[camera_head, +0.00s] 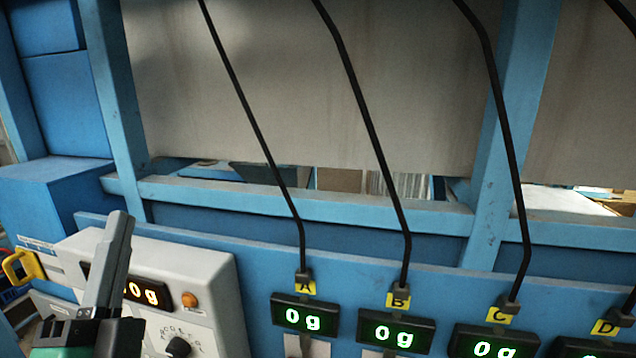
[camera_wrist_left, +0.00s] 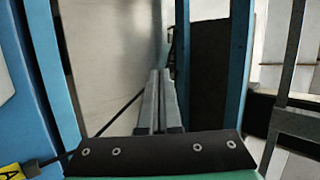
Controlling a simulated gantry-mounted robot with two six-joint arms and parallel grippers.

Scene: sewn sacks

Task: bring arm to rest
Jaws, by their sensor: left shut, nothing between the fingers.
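My left gripper (camera_head: 122,222) rises at the lower left of the head view, in front of the white control box. Its grey fingers are together and point up, with nothing between them. In the left wrist view its fingers (camera_wrist_left: 160,78) lie side by side and shut, pointing toward a pale panel and a blue post. My right gripper does not show in either view.
A white control box (camera_head: 205,275) with an orange display and a yellow handle (camera_head: 22,267) stands at lower left. Several green "0 g" displays (camera_head: 303,317), lettered from A, line the blue frame (camera_head: 300,204). Black cables (camera_head: 365,110) run up before a pale panel (camera_head: 270,60).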

